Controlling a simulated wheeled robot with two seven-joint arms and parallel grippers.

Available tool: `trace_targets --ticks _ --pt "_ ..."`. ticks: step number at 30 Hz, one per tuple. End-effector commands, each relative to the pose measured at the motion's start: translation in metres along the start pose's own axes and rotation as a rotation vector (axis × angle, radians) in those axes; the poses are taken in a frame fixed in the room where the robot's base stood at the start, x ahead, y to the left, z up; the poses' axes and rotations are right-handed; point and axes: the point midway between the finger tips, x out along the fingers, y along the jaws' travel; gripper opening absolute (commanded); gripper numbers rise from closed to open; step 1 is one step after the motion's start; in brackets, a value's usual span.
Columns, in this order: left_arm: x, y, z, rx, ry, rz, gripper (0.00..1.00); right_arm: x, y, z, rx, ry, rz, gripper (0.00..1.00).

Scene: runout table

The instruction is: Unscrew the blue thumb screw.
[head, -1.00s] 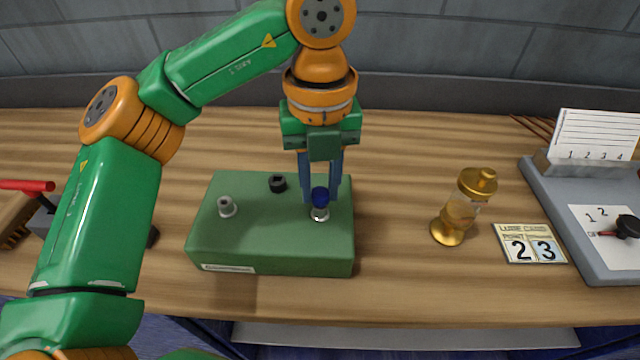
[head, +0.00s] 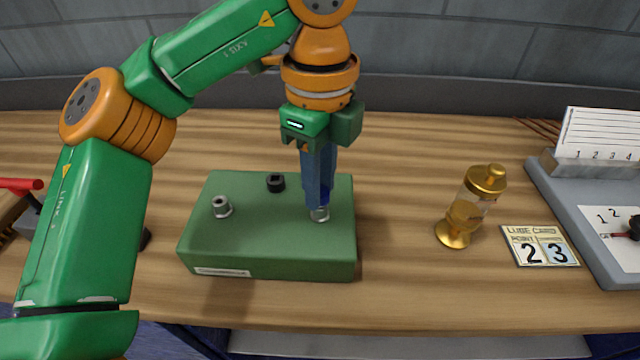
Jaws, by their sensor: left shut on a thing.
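The blue thumb screw (head: 325,196) stands at the right side of the green block (head: 230,255), above a silver collar (head: 320,214). Only a sliver of its blue shows; the fingers hide most of it. My left gripper (head: 318,200) points straight down from above and is shut on the screw. I cannot tell whether the screw has lifted in its collar. My right gripper is not in the head view.
The block also carries a silver fitting (head: 222,207) and a black socket (head: 276,183). A brass-and-glass oiler (head: 467,207) and a lube card (head: 540,246) lie to the right, beside a grey panel (head: 590,240). Bare wood lies between block and oiler.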

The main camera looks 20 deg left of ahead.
Motion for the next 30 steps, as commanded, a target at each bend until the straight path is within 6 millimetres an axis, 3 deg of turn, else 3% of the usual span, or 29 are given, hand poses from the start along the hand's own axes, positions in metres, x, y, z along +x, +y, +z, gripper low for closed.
trace_targets --ticks 7,12,17,18,20,28,30 --pt "-0.0002 0.0000 -0.0002 -0.043 0.000 0.000 0.00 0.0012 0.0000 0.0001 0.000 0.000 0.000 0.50" --pt "0.0011 -0.0001 -0.0002 -0.238 0.000 -0.001 0.00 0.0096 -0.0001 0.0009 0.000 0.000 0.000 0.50" --pt "-0.0004 0.0000 -0.0002 -0.242 0.000 0.000 0.00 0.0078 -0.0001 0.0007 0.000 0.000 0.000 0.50" --pt "-0.0004 0.0000 -0.0002 -0.241 0.000 0.000 0.38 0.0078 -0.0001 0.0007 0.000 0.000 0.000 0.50" --pt "-0.0004 0.0000 -0.0002 -0.241 0.000 0.000 0.54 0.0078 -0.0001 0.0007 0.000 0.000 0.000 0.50" --pt "-0.0005 0.0000 -0.0002 -0.236 0.000 0.000 0.55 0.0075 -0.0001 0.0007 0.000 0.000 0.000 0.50" --pt "-0.0025 0.0002 -0.0002 -0.153 0.001 0.002 0.55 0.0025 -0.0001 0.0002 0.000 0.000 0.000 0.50"
